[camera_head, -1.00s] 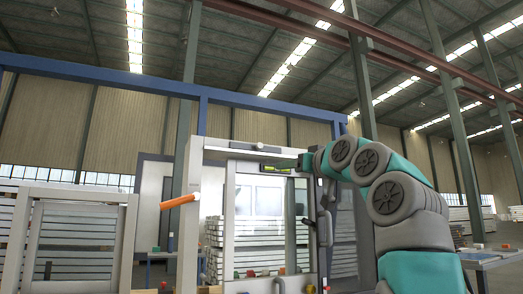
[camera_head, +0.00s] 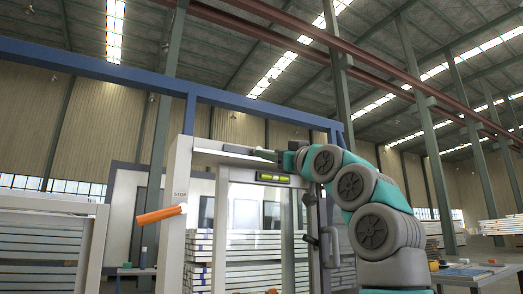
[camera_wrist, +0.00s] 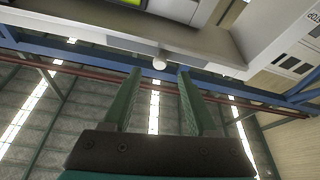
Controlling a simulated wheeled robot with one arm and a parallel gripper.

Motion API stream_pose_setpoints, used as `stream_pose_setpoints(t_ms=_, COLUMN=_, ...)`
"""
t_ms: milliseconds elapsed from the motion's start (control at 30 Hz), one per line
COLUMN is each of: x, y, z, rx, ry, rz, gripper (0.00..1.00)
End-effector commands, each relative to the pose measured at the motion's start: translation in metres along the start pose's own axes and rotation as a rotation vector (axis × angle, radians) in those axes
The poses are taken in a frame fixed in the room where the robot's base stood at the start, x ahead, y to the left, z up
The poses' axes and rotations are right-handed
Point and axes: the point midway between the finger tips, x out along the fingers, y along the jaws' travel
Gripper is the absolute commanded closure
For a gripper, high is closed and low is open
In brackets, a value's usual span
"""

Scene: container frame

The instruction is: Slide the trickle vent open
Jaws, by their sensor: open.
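The trickle vent appears as a pale horizontal strip (camera_head: 225,155) along the top of the white frame in the head view. My gripper (camera_head: 264,154) is at the right part of the strip in the head view.
A yellow-green spirit level (camera_head: 273,178) sits just below the strip. A dark door handle (camera_head: 331,245) is on the frame's right side. An orange bar (camera_head: 160,214) juts out at the left, near a STOP label (camera_head: 180,196). A blue beam (camera_head: 215,98) runs above.

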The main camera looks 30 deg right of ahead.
Motion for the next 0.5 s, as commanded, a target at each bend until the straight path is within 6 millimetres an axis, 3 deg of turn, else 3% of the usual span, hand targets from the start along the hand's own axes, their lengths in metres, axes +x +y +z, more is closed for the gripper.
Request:
stream_pose_setpoints(t_ms=233, x=0.035, y=0.001, z=-0.002, rx=0.004, ry=-0.005, rz=-0.001, gripper=0.42)
stream_pose_setpoints(t_ms=500, x=0.048, y=0.001, z=0.0, rx=0.001, ry=-0.001, rz=0.0, gripper=0.42)
